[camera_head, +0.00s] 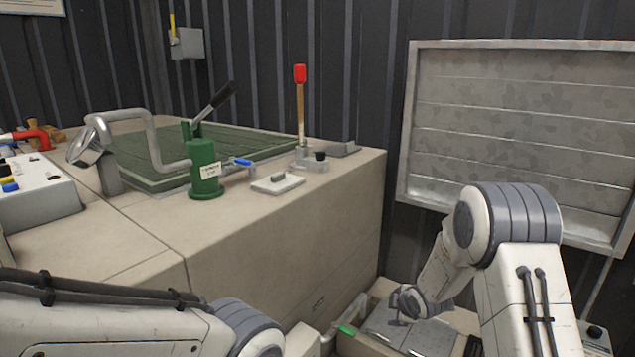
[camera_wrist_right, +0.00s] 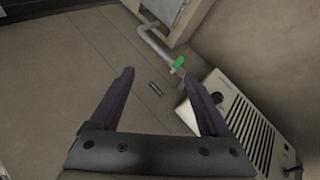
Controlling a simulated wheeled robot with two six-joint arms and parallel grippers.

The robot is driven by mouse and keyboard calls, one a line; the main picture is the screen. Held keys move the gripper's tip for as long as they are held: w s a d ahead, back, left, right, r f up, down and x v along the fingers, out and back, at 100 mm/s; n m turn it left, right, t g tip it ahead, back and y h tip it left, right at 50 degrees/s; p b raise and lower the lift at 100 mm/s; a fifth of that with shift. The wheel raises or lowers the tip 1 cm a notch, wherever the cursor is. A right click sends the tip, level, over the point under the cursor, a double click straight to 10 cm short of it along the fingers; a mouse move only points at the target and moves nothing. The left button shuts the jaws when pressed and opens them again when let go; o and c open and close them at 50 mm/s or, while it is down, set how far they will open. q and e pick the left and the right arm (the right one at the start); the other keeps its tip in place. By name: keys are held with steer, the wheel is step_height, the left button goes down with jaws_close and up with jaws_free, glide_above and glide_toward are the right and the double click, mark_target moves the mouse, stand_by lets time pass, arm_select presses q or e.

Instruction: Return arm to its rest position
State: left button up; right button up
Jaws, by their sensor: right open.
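My right arm comes in at the lower right of the head view, bent at its grey joint. My right gripper (camera_head: 398,306) hangs low beside the beige pump housing, over a low box. In the right wrist view, my right gripper (camera_wrist_right: 160,76) is open, with two dark fingers spread and nothing between them but the surface beyond. My left arm crosses the lower left of the head view; its gripper is out of sight.
The beige housing (camera_head: 270,235) carries a green hand pump (camera_head: 205,172), a red-tipped lever (camera_head: 300,100) and a gauge (camera_head: 90,150). A green valve handle (camera_wrist_right: 178,63) on a pipe and a vented white box (camera_wrist_right: 245,122) lie near my right gripper. A grey slatted panel (camera_head: 520,120) hangs behind.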

steer(key=s+a+r+m+g, duration=0.1)
steer(key=s+r+m+g, duration=0.25)
steer(key=s+m, duration=0.7)
steer(key=s+a+r+m+g, duration=0.15)
steer(key=s+r+m, duration=0.35)
steer(key=s, duration=1.1)
steer(key=s+a+r+n+g, duration=0.2)
steer(key=s+a+r+n, duration=0.1)
steer(key=s+a, duration=0.4)
steer(key=s+a+r+n+g, duration=0.1)
steer(key=s+a+r+n, duration=0.1)
steer(key=s+a+n, duration=0.35)
step_height(320, 180, up, 35)
steer(key=s+m+p, duration=0.1)
steer(key=p, duration=3.3)
steer(key=shift+s+a+f+m, duration=0.15)
steer(key=shift+a+m, duration=0.05)
steer(key=shift+m, duration=0.2)
